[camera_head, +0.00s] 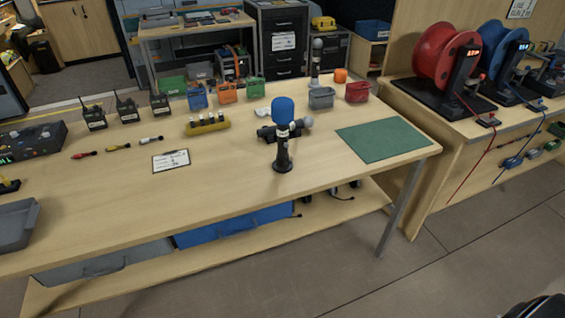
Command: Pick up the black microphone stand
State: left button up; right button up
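A black microphone stand (283,161) stands upright on the wooden table, right of the middle and towards the front edge. A microphone with a blue foam cover (283,110) sits on top of it. Dark gear with a grey round end (305,122) lies close behind the stand and is partly hidden by it; I cannot tell whether they touch. Neither of my grippers shows in the head view.
A green mat (382,140) lies right of the stand, and a clipboard (171,160) lies to its left. A yellow holder (207,124) and several small coloured bins stand behind. Red (447,56) and blue (503,50) reels occupy the right bench. Table space in front of the stand is clear.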

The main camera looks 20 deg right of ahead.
aim_at(281, 166)
jog(key=k+l+u, duration=0.15)
jog(key=l, duration=0.25)
jog(key=k+l+u, duration=0.1)
jog(key=l, duration=0.3)
jog(key=k+l+u, duration=0.15)
jog(key=k+l, duration=0.15)
jog(key=k+l+u, duration=0.15)
jog(key=l, duration=0.3)
jog(key=k, duration=0.05)
